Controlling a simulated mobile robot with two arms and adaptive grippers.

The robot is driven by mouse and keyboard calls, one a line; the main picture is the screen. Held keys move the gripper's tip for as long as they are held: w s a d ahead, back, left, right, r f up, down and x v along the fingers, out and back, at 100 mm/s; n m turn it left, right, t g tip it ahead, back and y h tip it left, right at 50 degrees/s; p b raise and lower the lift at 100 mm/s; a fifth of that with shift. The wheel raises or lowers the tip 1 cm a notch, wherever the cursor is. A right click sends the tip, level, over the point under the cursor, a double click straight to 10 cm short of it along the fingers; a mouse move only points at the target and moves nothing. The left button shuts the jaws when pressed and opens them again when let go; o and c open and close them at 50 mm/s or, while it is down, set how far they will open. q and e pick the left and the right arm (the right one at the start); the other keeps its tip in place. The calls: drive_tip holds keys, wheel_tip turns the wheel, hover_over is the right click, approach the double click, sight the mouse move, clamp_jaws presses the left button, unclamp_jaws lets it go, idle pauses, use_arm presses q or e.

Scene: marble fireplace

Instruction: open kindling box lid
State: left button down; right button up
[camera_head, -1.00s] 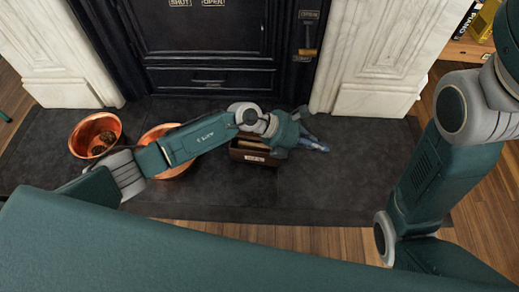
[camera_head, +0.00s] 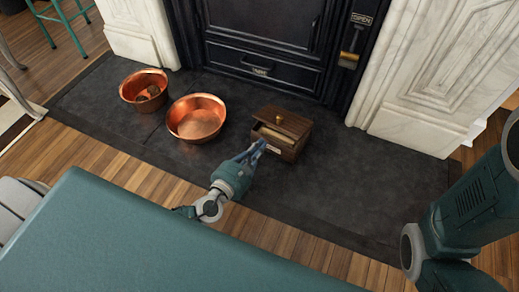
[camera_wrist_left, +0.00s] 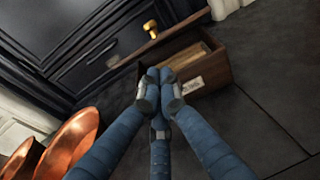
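The kindling box (camera_head: 290,150) is a small dark wooden box on the slate hearth. Its lid (camera_head: 290,122), with a brass knob (camera_head: 279,119), covers the back part, and pale wood shows in a gap at the front. In the left wrist view the box (camera_wrist_left: 215,74) has a pale label, and its knob (camera_wrist_left: 150,28) stands beyond the fingers. My left gripper (camera_head: 259,147) is at the box's front left; its fingertips (camera_wrist_left: 160,88) are together with nothing visible between them. Contact with the box is unclear. My right gripper is out of view.
The black stove front (camera_head: 262,70) is behind and a marble pillar (camera_head: 425,90) is to the right. The hearth right of the box is clear.

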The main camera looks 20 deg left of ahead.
use_arm(q)
drive_tip(key=b+x, duration=0.1)
drive_tip(key=x, duration=0.5)
drive_tip(key=shift+w, duration=0.35)
drive_tip(key=shift+d+f, duration=0.1)
